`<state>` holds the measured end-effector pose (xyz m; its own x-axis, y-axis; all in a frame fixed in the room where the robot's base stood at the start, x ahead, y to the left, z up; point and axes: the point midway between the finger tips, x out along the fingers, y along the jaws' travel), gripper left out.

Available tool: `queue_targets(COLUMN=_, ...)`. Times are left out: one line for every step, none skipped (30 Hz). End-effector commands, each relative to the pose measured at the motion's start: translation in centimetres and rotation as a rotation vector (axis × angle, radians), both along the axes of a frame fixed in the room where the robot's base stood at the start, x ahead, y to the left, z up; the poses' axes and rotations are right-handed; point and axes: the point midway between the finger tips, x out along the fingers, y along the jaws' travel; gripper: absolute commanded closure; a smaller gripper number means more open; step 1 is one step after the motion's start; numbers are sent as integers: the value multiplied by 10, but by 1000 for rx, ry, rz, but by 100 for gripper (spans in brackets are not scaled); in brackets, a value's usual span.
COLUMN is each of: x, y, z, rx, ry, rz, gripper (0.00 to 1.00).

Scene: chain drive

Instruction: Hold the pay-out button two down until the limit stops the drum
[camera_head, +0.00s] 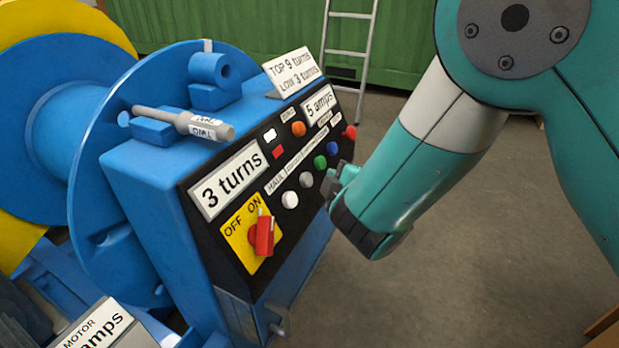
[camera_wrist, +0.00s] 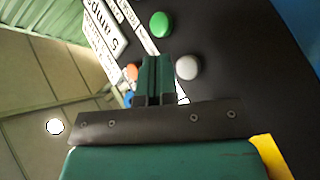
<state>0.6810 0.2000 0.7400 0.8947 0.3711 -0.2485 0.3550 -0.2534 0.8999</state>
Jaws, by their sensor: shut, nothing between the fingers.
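The black control panel (camera_head: 236,266) on the blue housing carries a row of round buttons: white (camera_head: 290,199), grey (camera_head: 306,180), green (camera_head: 320,162), blue (camera_head: 333,148) and red (camera_head: 350,132). I cannot read which one is pay-out two. My gripper (camera_head: 331,182) is shut and empty in front of the row's middle. Its fingers (camera_wrist: 155,78) also show in the wrist view, beside a pale button (camera_wrist: 188,67) and below a green one (camera_wrist: 160,25). I cannot tell whether they touch a button. The turns display (camera_head: 228,180) reads "3 turns". The blue drum (camera_head: 75,110) stands at left.
The sign (camera_head: 290,73) reads "TOP 9 turns, LOW 3 turns"; another display (camera_head: 318,105) reads "5 amps". A red rotary switch (camera_head: 264,236) sits on a yellow OFF/ON plate, its upper end near ON. A ladder (camera_head: 350,45) leans behind. The floor right of the panel is clear.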

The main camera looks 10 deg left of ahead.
Motion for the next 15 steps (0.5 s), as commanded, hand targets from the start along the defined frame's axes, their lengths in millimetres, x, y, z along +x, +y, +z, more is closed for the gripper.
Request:
queue_targets(x=-2, y=-5, z=4, rx=0, ry=-1, rz=0, gripper=100)
queue_targets(x=-3, y=-7, z=5, rx=0, ry=-1, rz=0, gripper=100)
queue_targets(x=-4, y=-10, z=7, rx=-1, ry=0, rz=0, gripper=100)
queue_targets(x=-5, y=-13, z=8, rx=-1, ry=0, rz=-1, gripper=100)
queue_targets(x=-6, y=-15, z=9, rx=-1, ry=0, rz=-1, gripper=100)
queue_targets(x=-6, y=-18, z=11, rx=0, ry=-1, rz=0, gripper=100)
queue_targets(x=-7, y=-20, z=12, rx=1, ry=-1, rz=1, gripper=100)
queue_targets(x=-8, y=-21, z=12, rx=0, ry=-1, rz=0, gripper=100)
queue_targets(x=-8, y=-23, z=13, rx=0, ry=0, rz=0, gripper=100)
queue_targets(x=-9, y=-24, z=13, rx=0, ry=0, rz=0, gripper=100)
queue_targets(x=-9, y=-24, z=13, rx=0, ry=0, rz=0, gripper=100)
queue_targets(x=-9, y=-25, z=14, rx=0, ry=0, rz=0, gripper=100)
queue_targets(x=-9, y=-25, z=13, rx=0, ry=0, rz=0, gripper=100)
queue_targets(x=-9, y=-25, z=13, rx=0, ry=0, rz=0, gripper=100)
queue_targets(x=-9, y=-25, z=13, rx=0, ry=0, rz=1, gripper=100)
